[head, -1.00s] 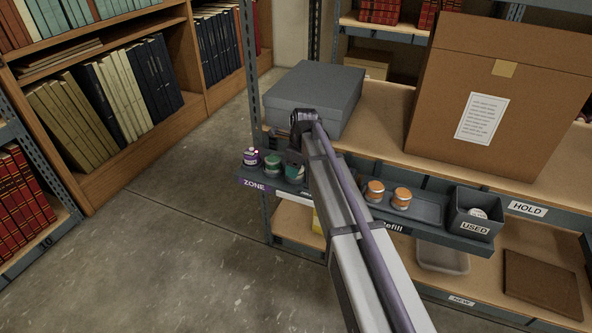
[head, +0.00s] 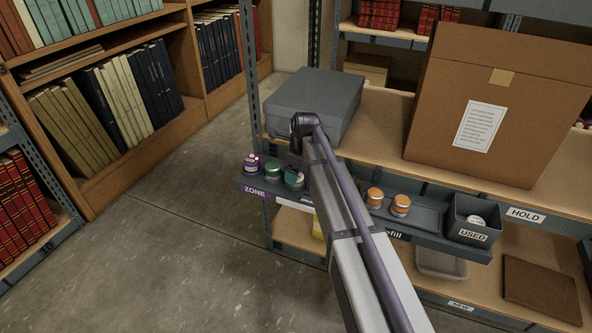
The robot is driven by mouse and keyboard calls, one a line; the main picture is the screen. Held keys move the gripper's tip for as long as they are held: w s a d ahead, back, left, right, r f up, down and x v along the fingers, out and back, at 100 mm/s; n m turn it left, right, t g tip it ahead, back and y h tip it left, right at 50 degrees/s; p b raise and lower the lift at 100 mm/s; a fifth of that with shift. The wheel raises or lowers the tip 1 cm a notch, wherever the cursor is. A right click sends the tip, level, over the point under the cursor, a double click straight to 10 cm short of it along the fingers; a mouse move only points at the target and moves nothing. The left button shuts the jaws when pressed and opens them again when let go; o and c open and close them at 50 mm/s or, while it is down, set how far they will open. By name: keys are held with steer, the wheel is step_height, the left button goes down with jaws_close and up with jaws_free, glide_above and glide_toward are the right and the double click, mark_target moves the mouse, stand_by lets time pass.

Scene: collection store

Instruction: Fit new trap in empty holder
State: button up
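A dark ledge on the shelf front carries a ZONE label (head: 255,191). On it stand a purple pot (head: 252,165) with a pinkish-red spot, a green pot (head: 273,172) and a dark teal pot (head: 294,180). Two orange-banded pots (head: 374,198) stand on the ledge right of my arm, above a partly hidden "Refill" label (head: 394,234). A dark bin marked USED (head: 473,234) holds a whitish item (head: 476,221). My gripper (head: 295,160) is above and behind the teal pot in the picture; its fingers are not clear. My arm covers the ledge's middle.
A grey box (head: 315,97) and a large cardboard box (head: 440,120) stand on the shelf above. Below, a clear tray (head: 442,264) and a brown board (head: 541,288) lie near a NEW label (head: 461,306). The floor (head: 170,260) at left is clear.

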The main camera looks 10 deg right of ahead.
mark_target(301, 177)
step_height(301, 177, up, 11)
steer(key=s+d+p, duration=0.1)
steer(key=p, duration=0.8)
steer(key=shift+d+f, duration=0.15)
steer(key=s+a+n+g+h, duration=0.1)
steer(key=s+n, duration=2.4)
steer(key=s, duration=0.1)
steer(key=shift+a+f, duration=0.15)
steer(key=shift+a, duration=0.15)
step_height(301, 177, up, 13)
steer(key=p, duration=1.3)
steer(key=shift+c, duration=0.4)
